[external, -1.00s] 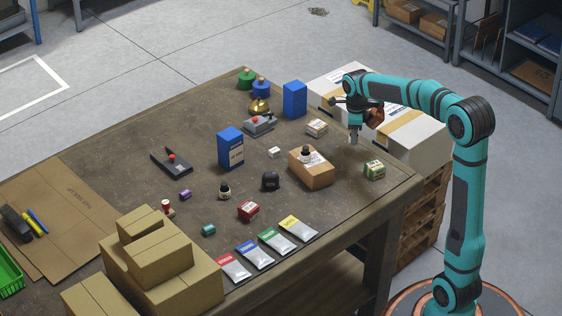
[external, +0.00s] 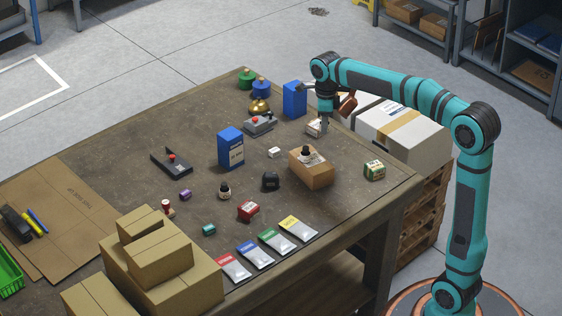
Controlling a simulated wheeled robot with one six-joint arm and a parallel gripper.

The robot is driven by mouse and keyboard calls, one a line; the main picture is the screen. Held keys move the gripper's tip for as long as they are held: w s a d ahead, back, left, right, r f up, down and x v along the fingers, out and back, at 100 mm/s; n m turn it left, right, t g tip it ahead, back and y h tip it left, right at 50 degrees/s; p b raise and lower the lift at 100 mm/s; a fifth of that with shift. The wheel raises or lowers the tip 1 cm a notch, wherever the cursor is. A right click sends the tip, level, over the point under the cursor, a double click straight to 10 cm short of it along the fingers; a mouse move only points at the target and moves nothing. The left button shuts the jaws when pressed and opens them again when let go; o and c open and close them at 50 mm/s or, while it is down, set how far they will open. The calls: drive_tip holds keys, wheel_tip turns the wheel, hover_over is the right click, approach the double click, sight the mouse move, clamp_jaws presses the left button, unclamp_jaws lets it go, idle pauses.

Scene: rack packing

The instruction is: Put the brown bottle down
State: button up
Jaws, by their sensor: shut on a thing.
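My gripper (external: 325,122) points down over the back right part of the table, above or just in front of a small white-labelled carton (external: 314,128). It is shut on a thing. A reddish-brown shape (external: 347,104), which looks like the brown bottle, shows tilted close to the right side of my gripper, above the table. The view is too small to show how the fingers meet it.
A tall blue box (external: 294,99) stands just left of my gripper. A brown carton (external: 312,172) with a small dark-capped bottle (external: 306,153) on it stands in front. White cartons (external: 403,130) lie beyond the right edge. Bare tabletop (external: 345,152) lies between.

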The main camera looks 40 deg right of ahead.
sight(317, 158)
drive_tip(key=shift+s+a+f, duration=0.1)
drive_tip(key=shift+a+f, duration=0.45)
drive_tip(key=shift+f, duration=0.9)
drive_tip(key=shift+s+a+f, duration=0.15)
drive_tip(key=shift+a+f, duration=0.45)
drive_tip(key=shift+f, duration=0.85)
drive_tip(key=shift+s+a+f, duration=0.1)
drive_tip(key=shift+a+f, duration=0.45)
drive_tip(key=shift+f, duration=0.9)
drive_tip(key=o, duration=1)
drive_tip(key=shift+f, duration=0.15)
wheel_tip(317, 158, up, 12)
drive_tip(key=shift+r, duration=0.15)
